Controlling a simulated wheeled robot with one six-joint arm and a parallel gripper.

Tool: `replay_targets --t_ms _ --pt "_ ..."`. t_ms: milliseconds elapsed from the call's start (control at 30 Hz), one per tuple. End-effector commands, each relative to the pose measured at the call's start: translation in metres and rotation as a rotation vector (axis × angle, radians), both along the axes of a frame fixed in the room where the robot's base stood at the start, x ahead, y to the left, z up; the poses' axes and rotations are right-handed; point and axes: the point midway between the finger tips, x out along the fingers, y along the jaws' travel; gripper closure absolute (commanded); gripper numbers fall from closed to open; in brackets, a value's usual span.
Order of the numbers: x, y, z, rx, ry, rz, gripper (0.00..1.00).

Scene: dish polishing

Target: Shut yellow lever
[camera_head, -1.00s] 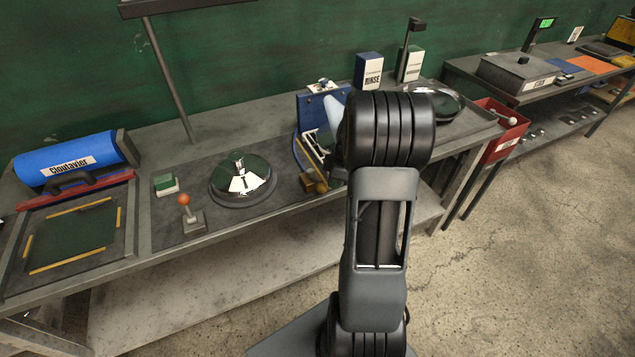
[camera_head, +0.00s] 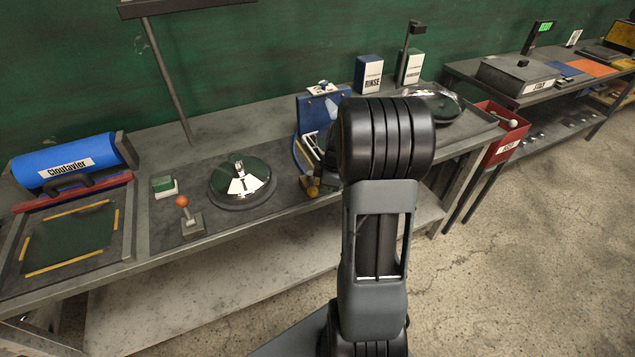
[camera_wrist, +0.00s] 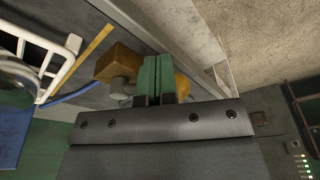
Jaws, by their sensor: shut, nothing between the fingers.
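In the wrist view my gripper (camera_wrist: 157,78) has its two green fingers together, with nothing between them. An ochre-yellow block (camera_wrist: 116,62) with a grey round fitting lies just left of the fingers. A rounded yellow end, perhaps of the yellow lever (camera_wrist: 182,86), shows at the right of the fingers and is partly hidden by them. I cannot tell whether they touch. My arm hides the gripper there.
In the wrist view a white wire rack (camera_wrist: 62,62), a thin yellow strip (camera_wrist: 92,48) and a blue hose (camera_wrist: 75,98) lie to the left. In the head view a round polished dish (camera_head: 241,182) and red-knobbed lever (camera_head: 183,203) stand left. A red bin (camera_head: 507,134) is at the right.

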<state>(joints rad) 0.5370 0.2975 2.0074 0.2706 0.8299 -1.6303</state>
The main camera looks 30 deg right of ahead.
Motion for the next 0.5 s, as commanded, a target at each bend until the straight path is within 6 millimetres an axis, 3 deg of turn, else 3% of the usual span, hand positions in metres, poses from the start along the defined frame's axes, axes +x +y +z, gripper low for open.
replay_targets --t_ms 500 --pt "0.0011 0.0099 -0.0008 0.000 0.000 0.003 1.00"
